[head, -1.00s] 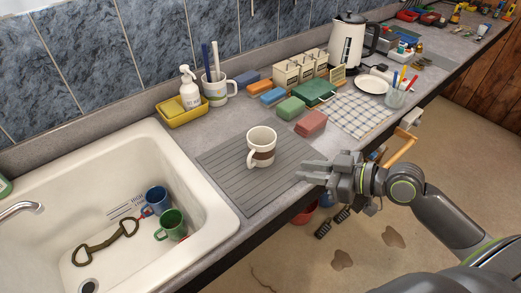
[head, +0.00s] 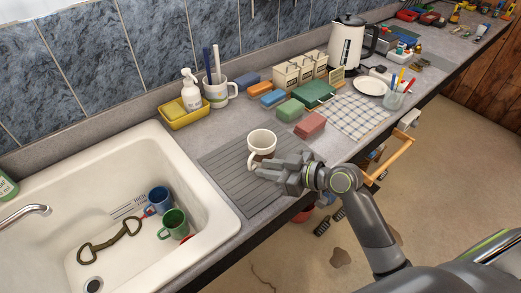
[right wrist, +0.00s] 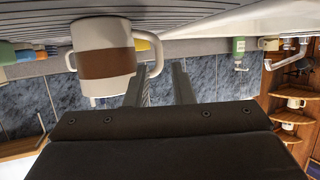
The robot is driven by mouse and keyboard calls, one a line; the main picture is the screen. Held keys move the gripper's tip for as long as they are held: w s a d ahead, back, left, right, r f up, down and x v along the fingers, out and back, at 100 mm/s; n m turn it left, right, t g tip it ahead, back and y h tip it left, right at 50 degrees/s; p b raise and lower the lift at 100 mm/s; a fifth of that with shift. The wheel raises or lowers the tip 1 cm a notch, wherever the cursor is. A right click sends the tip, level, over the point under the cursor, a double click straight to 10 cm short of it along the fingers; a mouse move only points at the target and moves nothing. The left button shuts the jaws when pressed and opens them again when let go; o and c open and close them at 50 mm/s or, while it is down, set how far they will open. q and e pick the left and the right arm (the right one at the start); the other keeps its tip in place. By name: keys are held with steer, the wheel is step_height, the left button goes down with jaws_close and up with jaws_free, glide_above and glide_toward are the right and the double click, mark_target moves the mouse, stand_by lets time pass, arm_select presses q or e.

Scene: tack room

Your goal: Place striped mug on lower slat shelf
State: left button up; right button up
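The striped mug, white with a brown band (head: 262,140), stands upright on the grey ribbed mat (head: 222,165) beside the sink. My right gripper (head: 262,168) is at the mug's near right side, its fingers partly covering the mug's lower part. In the right wrist view, which looks upside down, the mug (right wrist: 100,58) shows its handle close to the fingertips of my open right gripper (right wrist: 160,72). I cannot tell whether they touch. Wooden shelves (right wrist: 290,125) with mugs stand at the right of that view; which is the lower slat shelf is unclear. My left gripper is out of view.
The sink (head: 215,222) at the left holds a blue and a green mug. A yellow tray (head: 185,118), a holder mug (head: 217,92), colored blocks (head: 311,126) and a checked cloth (head: 357,115) lie behind the mat. The counter edge runs close to my arm.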

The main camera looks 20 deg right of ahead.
mark_target(250, 164)
steer(key=shift+w+a+f, duration=0.15)
steer(key=shift+w+a, duration=0.2)
steer(key=shift+w+a+p, duration=0.3)
steer(key=shift+w+p, duration=0.1)
steer(key=shift+p, duration=0.1)
steer(key=p+x, duration=0.1)
steer(key=x, duration=0.2)
steer(key=shift+w+f, duration=0.1)
steer(key=shift+w, duration=0.05)
steer(key=shift+w+a+f+p, duration=0.3)
steer(key=shift+p, duration=0.05)
steer(key=shift+c, duration=0.4)
jaws_close()
steer(key=shift+r, duration=0.1)
